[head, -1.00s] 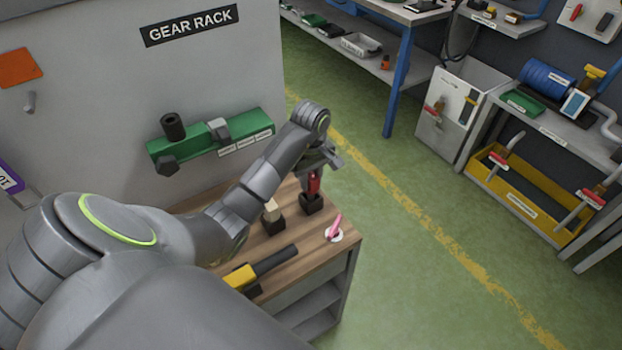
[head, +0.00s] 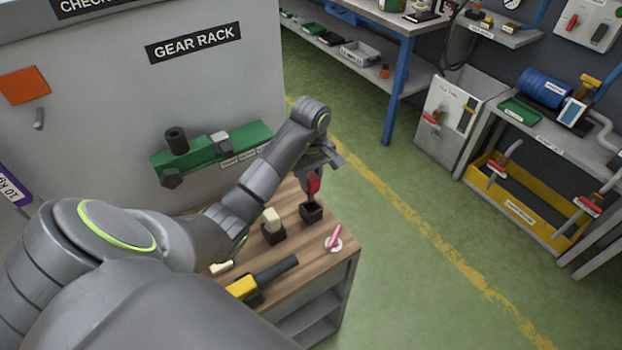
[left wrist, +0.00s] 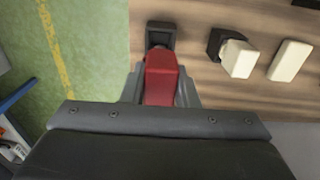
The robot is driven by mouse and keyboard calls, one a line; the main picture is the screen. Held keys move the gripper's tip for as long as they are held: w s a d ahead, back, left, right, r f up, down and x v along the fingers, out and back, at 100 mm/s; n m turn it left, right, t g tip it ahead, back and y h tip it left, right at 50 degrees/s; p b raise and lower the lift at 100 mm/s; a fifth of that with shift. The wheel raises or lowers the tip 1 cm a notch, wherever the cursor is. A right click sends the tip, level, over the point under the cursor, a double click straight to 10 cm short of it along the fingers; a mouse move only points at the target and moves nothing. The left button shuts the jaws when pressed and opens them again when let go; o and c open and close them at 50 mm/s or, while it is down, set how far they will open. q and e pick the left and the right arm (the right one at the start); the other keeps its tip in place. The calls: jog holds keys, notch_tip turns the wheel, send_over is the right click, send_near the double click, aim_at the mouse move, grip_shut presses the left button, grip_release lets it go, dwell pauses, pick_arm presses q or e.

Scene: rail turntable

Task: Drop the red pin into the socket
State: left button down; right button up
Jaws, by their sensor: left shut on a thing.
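The red pin (head: 313,186) is held by my left gripper (head: 316,168), upright over the small black socket (head: 311,213) on the wooden bench top. A dark lower part shows between the red and the socket; I cannot tell whether its tip is inside. In the left wrist view, the red pin (left wrist: 160,78) sits between the fingers of my left gripper (left wrist: 160,92). The black socket (left wrist: 160,36) shows just beyond it, its opening partly hidden by the pin. My right gripper is out of view.
On the bench (head: 318,266), a cream block (head: 271,216) stands in another black holder, and a loose cream piece (head: 222,267) lies nearby. A pink peg (head: 333,238) and a black-and-yellow tool (head: 265,277) are in front. The green rack (head: 215,150) is behind.

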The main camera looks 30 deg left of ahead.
pick_arm(q)
jog(key=shift+r, duration=0.15)
notch_tip(320, 180, up, 5)
jog(key=p, duration=0.5)
dwell(0.4)
